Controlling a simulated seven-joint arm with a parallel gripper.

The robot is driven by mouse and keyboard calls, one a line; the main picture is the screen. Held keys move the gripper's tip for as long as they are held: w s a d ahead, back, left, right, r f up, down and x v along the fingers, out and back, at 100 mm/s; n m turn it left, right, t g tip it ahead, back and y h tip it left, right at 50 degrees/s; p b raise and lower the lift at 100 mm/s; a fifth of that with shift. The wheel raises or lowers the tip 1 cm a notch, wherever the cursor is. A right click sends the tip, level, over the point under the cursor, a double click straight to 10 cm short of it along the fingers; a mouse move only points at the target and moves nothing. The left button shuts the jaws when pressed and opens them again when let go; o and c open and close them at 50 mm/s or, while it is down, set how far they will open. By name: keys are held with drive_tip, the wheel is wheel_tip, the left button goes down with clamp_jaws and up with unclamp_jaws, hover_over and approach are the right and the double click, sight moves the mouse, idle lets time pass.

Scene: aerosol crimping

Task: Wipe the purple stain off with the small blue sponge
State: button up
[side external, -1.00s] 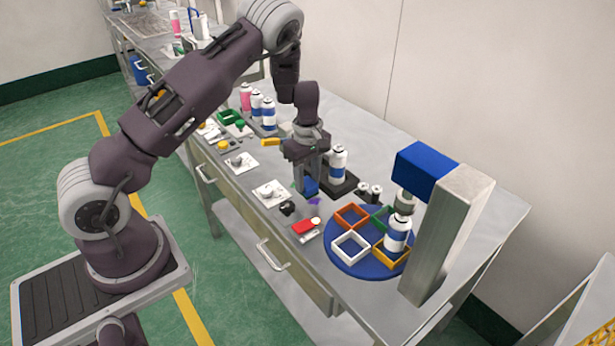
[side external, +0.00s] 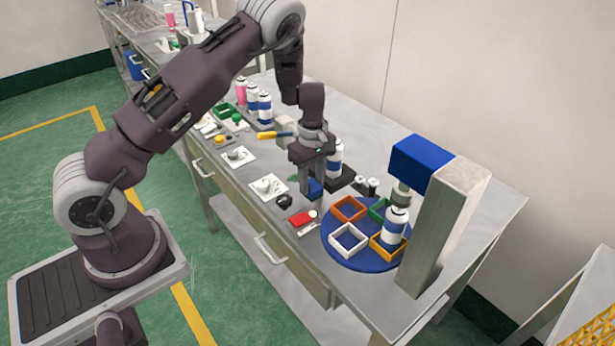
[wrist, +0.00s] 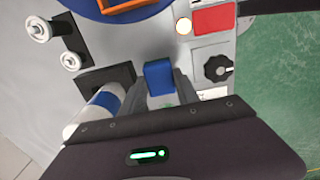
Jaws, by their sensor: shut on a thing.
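My gripper (side external: 314,190) is shut on the small blue sponge (side external: 315,188) and points down at the metal bench top. In the wrist view the sponge (wrist: 159,77) sits between the two fingertips. I cannot tell whether its underside touches the bench. The purple stain is not visible in either view now; the gripper and sponge cover the area where it showed earlier.
A blue turntable (side external: 338,250) with colored square frames lies to the right, beside the grey crimping post (side external: 445,225). A red block (side external: 301,218) and a black knob (side external: 284,202) are close in front. A white and blue can (side external: 335,157) stands just behind the gripper.

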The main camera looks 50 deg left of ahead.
drive_tip(key=shift+d+f, duration=0.1)
drive_tip(key=shift+d, duration=1.35)
drive_tip(key=shift+a, duration=3.15)
drive_tip(key=shift+d, duration=3.2)
drive_tip(key=shift+a, duration=3.2)
drive_tip(key=shift+f, duration=0.15)
drive_tip(key=shift+d, duration=3.2)
drive_tip(key=shift+a+f, duration=0.15)
drive_tip(key=shift+a, duration=1.7)
clamp_jaws()
drive_tip(key=shift+s+a, duration=0.1)
drive_tip(key=shift+a, duration=1.35)
